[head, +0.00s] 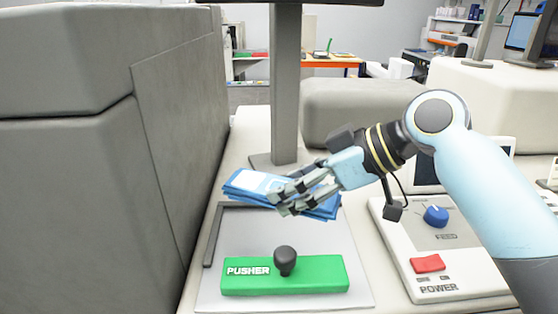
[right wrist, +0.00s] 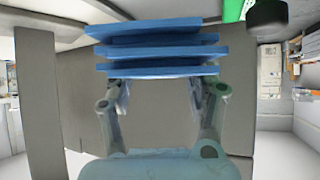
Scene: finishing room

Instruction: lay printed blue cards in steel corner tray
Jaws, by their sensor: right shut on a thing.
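A small uneven stack of blue cards (head: 252,184) shows in the head view, with a pale print on the top card. My right gripper (head: 285,194) is shut on these cards and holds them over the back part of the steel corner tray (head: 262,228). In the right wrist view the cards (right wrist: 155,52) show edge-on in several layers between the fingers (right wrist: 160,95). The tray is a flat grey plate with a dark raised corner edge at its left and back. The cards hide part of its back edge. My left gripper is not in view.
A green pusher block (head: 300,279) with a black knob (head: 285,260) lies across the tray's front. A control panel (head: 445,262) with a red power switch and blue dial stands at right. A grey machine housing (head: 90,200) walls the left; a grey post (head: 285,90) rises behind the tray.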

